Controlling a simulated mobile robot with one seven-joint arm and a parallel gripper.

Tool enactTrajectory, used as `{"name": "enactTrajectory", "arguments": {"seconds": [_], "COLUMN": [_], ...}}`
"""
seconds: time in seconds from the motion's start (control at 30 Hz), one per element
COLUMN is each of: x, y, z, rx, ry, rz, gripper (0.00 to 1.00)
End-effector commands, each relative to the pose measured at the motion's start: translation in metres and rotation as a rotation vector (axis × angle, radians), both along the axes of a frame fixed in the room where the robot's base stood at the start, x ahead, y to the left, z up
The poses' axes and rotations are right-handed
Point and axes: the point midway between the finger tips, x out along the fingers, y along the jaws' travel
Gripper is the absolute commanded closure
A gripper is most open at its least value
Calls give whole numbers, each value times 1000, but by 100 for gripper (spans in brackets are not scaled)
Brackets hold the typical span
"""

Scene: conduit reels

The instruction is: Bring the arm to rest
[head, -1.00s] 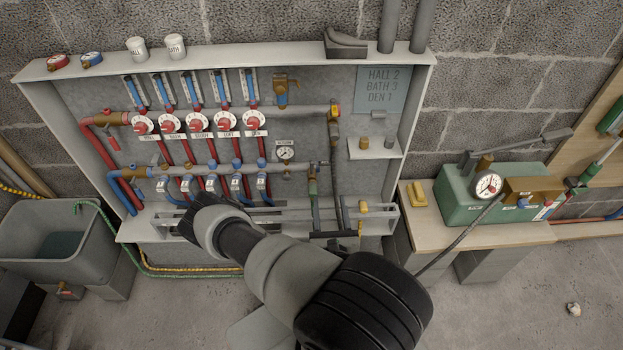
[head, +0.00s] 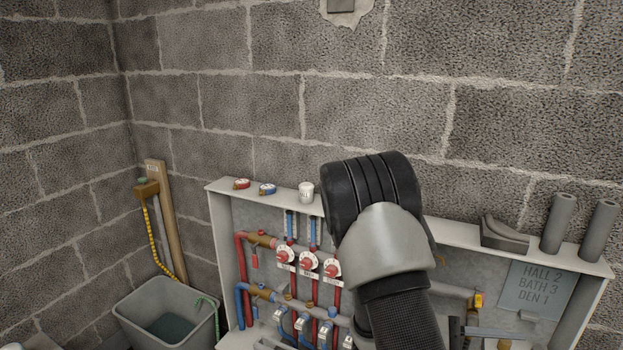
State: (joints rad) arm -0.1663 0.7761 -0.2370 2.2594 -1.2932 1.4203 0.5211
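My arm rises from the bottom edge of the head view, in front of the manifold cabinet (head: 223,240). Its dark ribbed joint and pale grey link cover the middle of the cabinet's top shelf and part of the red and blue pipes. My gripper is not visible in this view, so I cannot see its fingers or whether it holds anything.
A grey water tub (head: 165,312) is at lower left.

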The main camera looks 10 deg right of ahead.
Motion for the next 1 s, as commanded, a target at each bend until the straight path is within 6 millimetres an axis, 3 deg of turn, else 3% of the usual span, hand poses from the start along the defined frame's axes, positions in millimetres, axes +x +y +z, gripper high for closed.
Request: {"name": "enactTrajectory", "arguments": {"seconds": [0.2, 0.33, 0.7, 1.0], "x": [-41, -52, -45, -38], "y": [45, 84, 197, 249], "z": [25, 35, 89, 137], "rx": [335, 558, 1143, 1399], "ry": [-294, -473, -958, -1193], "rz": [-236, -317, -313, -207], "gripper": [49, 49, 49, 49]}}
